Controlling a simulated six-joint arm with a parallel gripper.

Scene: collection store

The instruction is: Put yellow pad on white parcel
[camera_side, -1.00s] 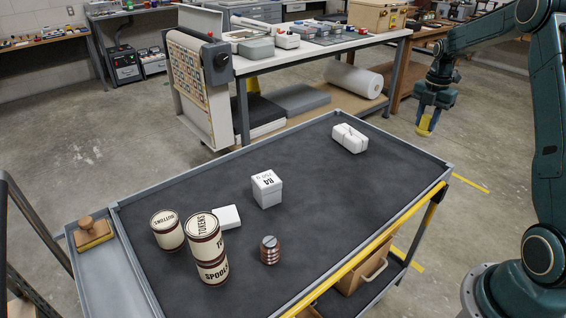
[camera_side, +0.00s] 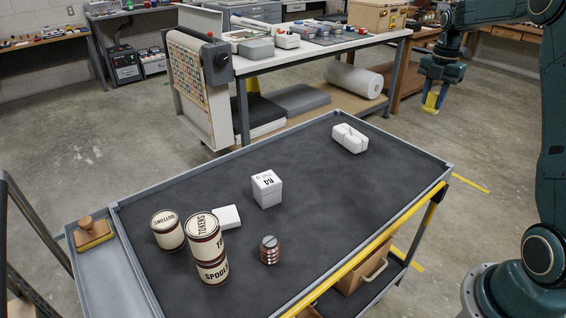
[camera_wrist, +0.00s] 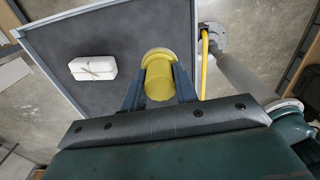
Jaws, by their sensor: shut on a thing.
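My gripper (camera_side: 434,101) is at the upper right in the side view, raised beyond the right end of the cart. It is shut on the yellow pad (camera_wrist: 160,76), a round yellow piece that shows between the two fingers in the wrist view. The pad also shows below the fingers in the side view (camera_side: 431,104). The white parcel (camera_side: 349,138), tied with string, lies on the dark cart top near its far right corner. In the wrist view the parcel (camera_wrist: 93,68) is left of the pad, clearly apart from it. The pad's underside is hidden.
The dark cart top (camera_side: 330,210) has a raised grey rim. It holds a white box (camera_side: 267,189), a small white block (camera_side: 227,217), a banded brown cylinder (camera_side: 270,250) and labelled tins (camera_side: 205,240) towards the left. The area around the parcel is clear.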

